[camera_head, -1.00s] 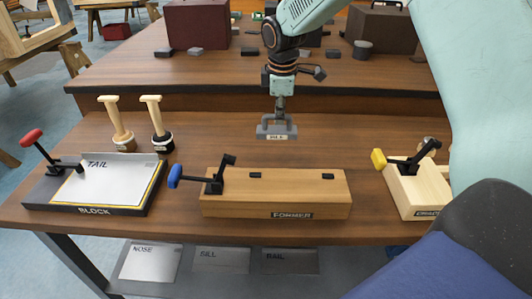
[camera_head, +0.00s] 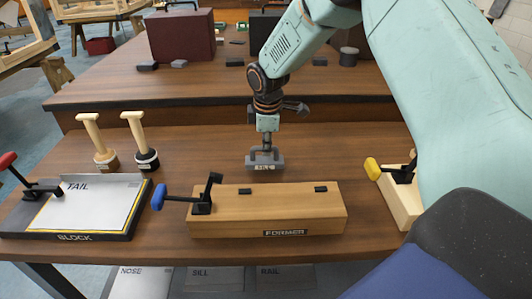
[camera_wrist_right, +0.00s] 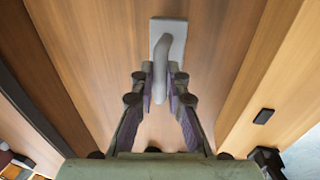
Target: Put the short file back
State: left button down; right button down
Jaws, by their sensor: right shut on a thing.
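A grey tool (camera_head: 265,165) with a flat base, a loop handle and a small label stands behind the FORMER block in the head view. Its label is too small to read surely. My right gripper (camera_head: 266,146) comes down on it from above and is shut on its handle. In the right wrist view the gripper's fingers (camera_wrist_right: 168,92) close around the grey handle, and the tool's flat plate (camera_wrist_right: 178,30) shows beyond them. I cannot tell whether its base touches the table. My left gripper is not in view.
The FORMER block (camera_head: 270,215) with a blue-handled clamp stands in front of the tool. The TAIL sheet (camera_head: 95,205) lies on the BLOCK board at left. Two wooden-handled tools (camera_head: 140,138) stand behind it. A yellow-handled clamp block (camera_head: 395,193) stands at right. A raised shelf is behind.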

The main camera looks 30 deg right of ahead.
jog(key=shift+a+f, duration=0.15)
jog(key=shift+f, duration=0.55)
jog(key=shift+w+a+f, duration=0.1)
jog(key=shift+a+f, duration=0.2)
jog(key=shift+d+f, duration=0.1)
jog(key=shift+d, duration=0.1)
jog(key=c, duration=1.8)
grip_release()
jog(key=shift+d+f, duration=0.15)
jog(key=o, duration=0.5)
jog(key=shift+a, duration=0.3)
jog(key=shift+c, duration=0.2)
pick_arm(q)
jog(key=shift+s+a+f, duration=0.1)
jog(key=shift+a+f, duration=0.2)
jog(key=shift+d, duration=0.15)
pick_arm(e)
jog(key=shift+d, duration=0.25)
